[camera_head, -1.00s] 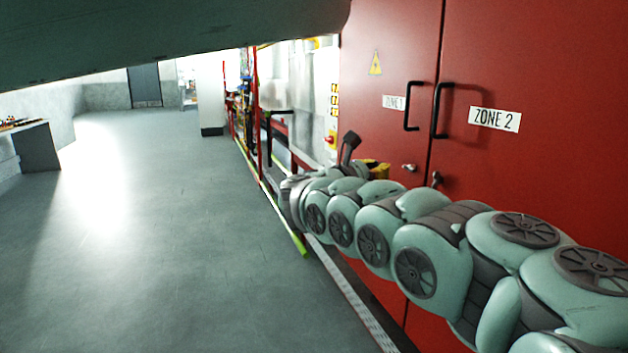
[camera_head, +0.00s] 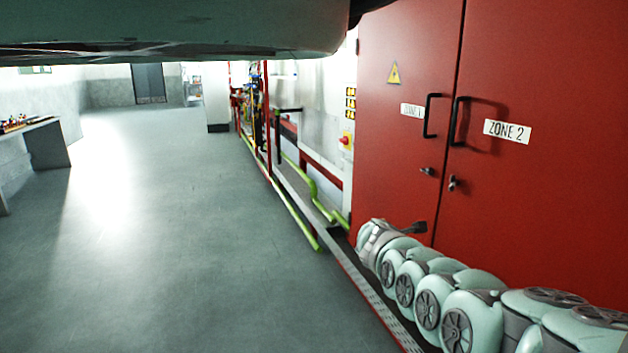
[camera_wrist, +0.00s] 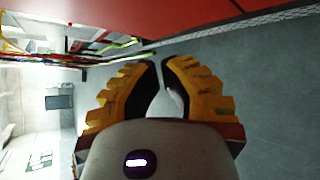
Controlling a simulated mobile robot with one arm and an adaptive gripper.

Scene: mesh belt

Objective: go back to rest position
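My gripper (camera_wrist: 160,75) shows in the wrist view as two yellow ribbed fingers with dark inner pads. A narrow gap is visible between the fingertips, and no object is seen held in it. In the head view my jointed arm runs along the lower right, in front of the red cabinet (camera_head: 400,150). The arm's far end is near the cabinet's lower left edge. The gripper's fingers cannot be made out there.
A low rail with green pipes (camera_head: 290,210) runs along the cabinet side. A table (camera_head: 45,145) with small items stands at the left. The grey floor (camera_head: 170,250) between them is clear. Cabinet door handles (camera_head: 459,120) stick out.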

